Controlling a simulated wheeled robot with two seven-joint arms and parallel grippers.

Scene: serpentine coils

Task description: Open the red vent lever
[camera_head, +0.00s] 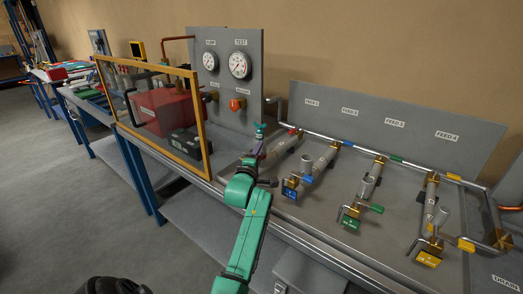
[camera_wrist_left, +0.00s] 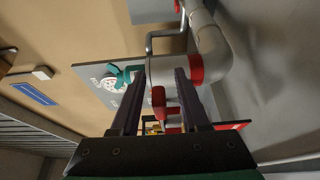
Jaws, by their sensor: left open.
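In the left wrist view, a red lever (camera_wrist_left: 158,98) shows between the fingers of my left gripper (camera_wrist_left: 160,82). The fingers stand apart on either side of it, and I cannot tell whether they touch it. A grey pipe (camera_wrist_left: 206,35) with a red band (camera_wrist_left: 195,70) lies just beyond the fingertips. In the head view, my left gripper (camera_head: 256,153) is at the left end of the row of pipes, and my green arm hides the area below it. I cannot make out the red lever there. My right gripper is not in view.
A teal valve handle (camera_head: 260,130) stands close to the gripper; it also shows in the wrist view (camera_wrist_left: 120,77). Blue (camera_head: 291,187), green (camera_head: 352,224) and yellow (camera_head: 428,258) tagged pipe valves are to the right. A yellow-framed clear panel (camera_head: 203,125) stands left; a gauge board (camera_head: 222,75) is behind.

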